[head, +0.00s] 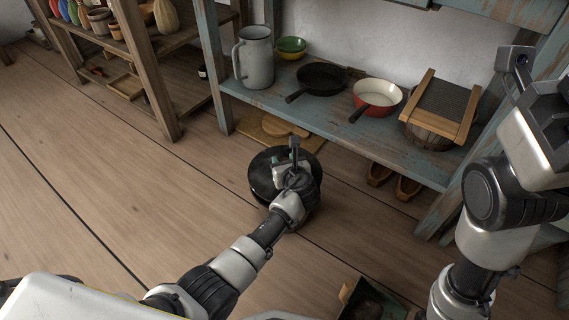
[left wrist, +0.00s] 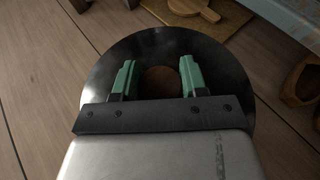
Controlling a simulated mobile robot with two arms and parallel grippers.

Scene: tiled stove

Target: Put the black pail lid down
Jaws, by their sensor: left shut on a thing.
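The black pail lid (head: 262,178) is a dark, glossy round disc above the plank floor, in front of the blue shelf. It also shows in the left wrist view (left wrist: 108,72), with a round brown knob (left wrist: 160,80) at its middle. My left gripper (head: 279,163) is over the lid. Its green fingers (left wrist: 158,80) stand on either side of the knob and are shut on it. I cannot tell whether the lid touches anything below. My right arm is at the right edge; the fingers of its gripper cannot be made out.
The blue shelf (head: 340,135) holds a grey jug (head: 255,58), a black pan (head: 320,79), a red pan (head: 377,96) and a wooden tub with a washboard (head: 440,108). Cutting boards (head: 283,128) and shoes (head: 405,187) lie beneath. An open box (head: 365,300) is at the bottom. Floor at left is clear.

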